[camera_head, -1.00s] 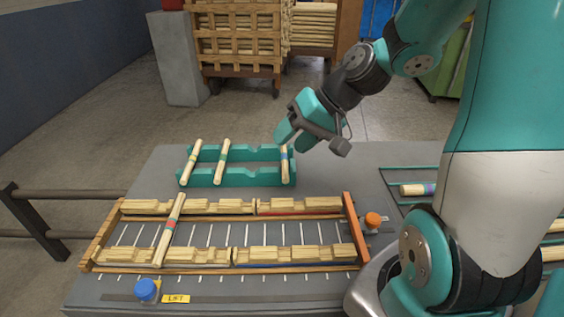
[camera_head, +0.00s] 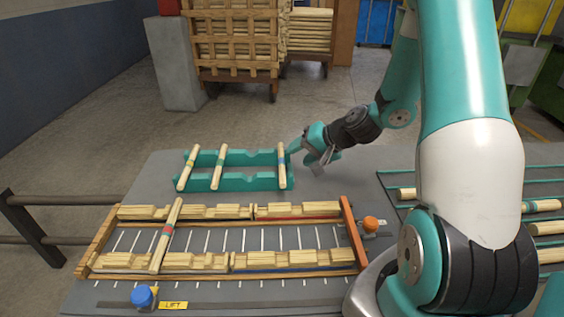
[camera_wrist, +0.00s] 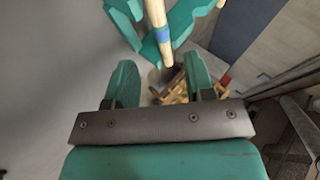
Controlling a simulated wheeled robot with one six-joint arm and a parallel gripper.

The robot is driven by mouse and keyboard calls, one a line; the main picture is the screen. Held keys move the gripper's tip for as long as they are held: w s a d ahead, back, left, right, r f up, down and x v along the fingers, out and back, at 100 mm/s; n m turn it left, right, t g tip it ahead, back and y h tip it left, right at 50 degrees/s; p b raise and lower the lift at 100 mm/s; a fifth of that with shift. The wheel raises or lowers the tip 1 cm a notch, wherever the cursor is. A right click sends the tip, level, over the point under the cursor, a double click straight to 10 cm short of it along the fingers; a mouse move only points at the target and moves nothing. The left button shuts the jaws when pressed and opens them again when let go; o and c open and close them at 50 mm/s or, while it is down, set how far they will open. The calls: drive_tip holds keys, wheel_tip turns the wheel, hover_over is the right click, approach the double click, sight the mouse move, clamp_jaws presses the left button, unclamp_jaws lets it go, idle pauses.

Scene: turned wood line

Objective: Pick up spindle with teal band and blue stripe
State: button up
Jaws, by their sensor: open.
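The teal rack (camera_head: 235,184) holds three pale spindles. The right one (camera_head: 282,170) has a blue stripe; whether its band is teal is too small to tell. It also shows in the wrist view (camera_wrist: 157,14), with its blue stripe near the lower end. The left spindle (camera_head: 187,167) and the middle spindle (camera_head: 218,166) also carry coloured bands. My gripper (camera_head: 318,170) is just right of the rack, beside the right spindle and apart from it. In the wrist view my gripper (camera_wrist: 160,72) is open and empty, with the spindle beyond the fingertips.
A wooden notched frame (camera_head: 347,228) stands in front, with a red-banded spindle (camera_head: 165,236) across it. A blue button (camera_head: 141,296) and an orange knob (camera_head: 371,223) are near it. At right, partly behind my arm, lie several spindles, one with a teal band (camera_head: 543,206).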

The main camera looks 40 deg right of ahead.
sight(282, 163)
drive_tip(key=shift+w+p+x, duration=0.25)
drive_tip(key=shift+p+x, duration=0.4)
drive_tip(key=shift+x, duration=2.35)
drive_tip(key=shift+d+r, duration=0.15)
drive_tip(key=shift+r, duration=0.1)
clamp_jaws()
